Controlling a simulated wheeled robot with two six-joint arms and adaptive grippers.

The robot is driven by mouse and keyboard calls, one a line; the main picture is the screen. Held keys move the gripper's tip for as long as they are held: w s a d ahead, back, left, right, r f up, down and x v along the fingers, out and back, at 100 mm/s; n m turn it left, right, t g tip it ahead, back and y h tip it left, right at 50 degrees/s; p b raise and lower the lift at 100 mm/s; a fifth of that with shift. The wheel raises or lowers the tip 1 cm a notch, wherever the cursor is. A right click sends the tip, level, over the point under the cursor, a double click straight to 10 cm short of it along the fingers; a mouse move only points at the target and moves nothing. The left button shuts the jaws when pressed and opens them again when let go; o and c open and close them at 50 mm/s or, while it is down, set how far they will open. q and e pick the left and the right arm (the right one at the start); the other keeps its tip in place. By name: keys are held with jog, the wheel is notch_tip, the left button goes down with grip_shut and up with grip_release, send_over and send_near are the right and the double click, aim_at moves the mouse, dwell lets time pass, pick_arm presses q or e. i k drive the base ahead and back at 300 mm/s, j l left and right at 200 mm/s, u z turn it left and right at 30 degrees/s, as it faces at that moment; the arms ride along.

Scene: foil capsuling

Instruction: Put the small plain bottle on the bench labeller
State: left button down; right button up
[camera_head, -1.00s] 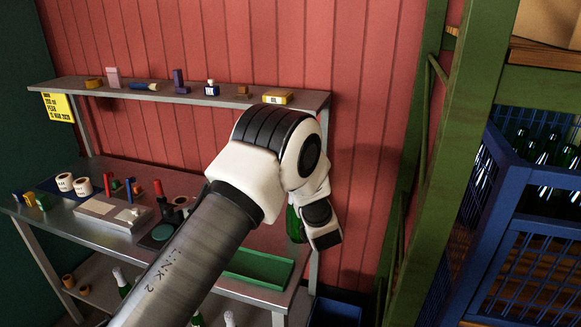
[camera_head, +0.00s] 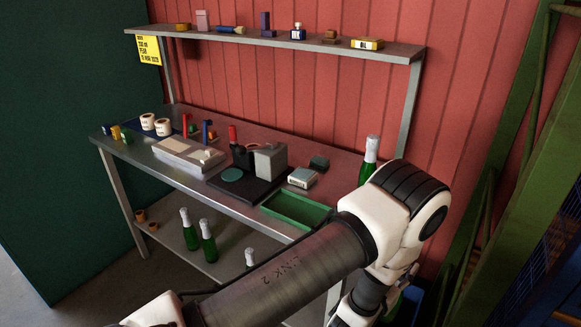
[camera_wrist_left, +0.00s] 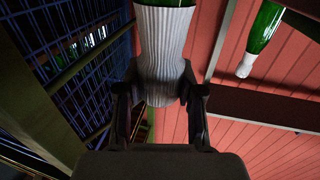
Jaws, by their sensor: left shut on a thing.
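In the left wrist view my left gripper (camera_wrist_left: 160,88) is shut on a green bottle (camera_wrist_left: 165,30), around its white ribbed neck cover. The bottle's far end is cut off by the top edge. In the head view the held bottle is mostly hidden by my left arm; a bit of green shows at the bottom right. The bench labeller (camera_head: 258,165), a black base with a grey block and a round green pad, stands mid-bench, left of my left arm. I cannot tell the held bottle's size or whether it is plain. My right gripper is not in view.
Another green bottle with a white top (camera_head: 370,158) stands at the bench's right end; a similar one shows in the wrist view (camera_wrist_left: 259,38). A green tray (camera_head: 296,211) and a small box (camera_head: 302,178) sit beside the labeller. Several bottles (camera_head: 208,240) stand on the lower shelf.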

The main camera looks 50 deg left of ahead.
aim_at(232, 173)
jog(key=k+j+u, duration=0.1)
jog(key=j+u, duration=0.45)
jog(key=i+j+u, duration=0.2)
jog(key=j, duration=0.2)
jog(key=i+j+u, duration=0.2)
jog(key=k+j, duration=0.1)
jog(key=j, duration=0.05)
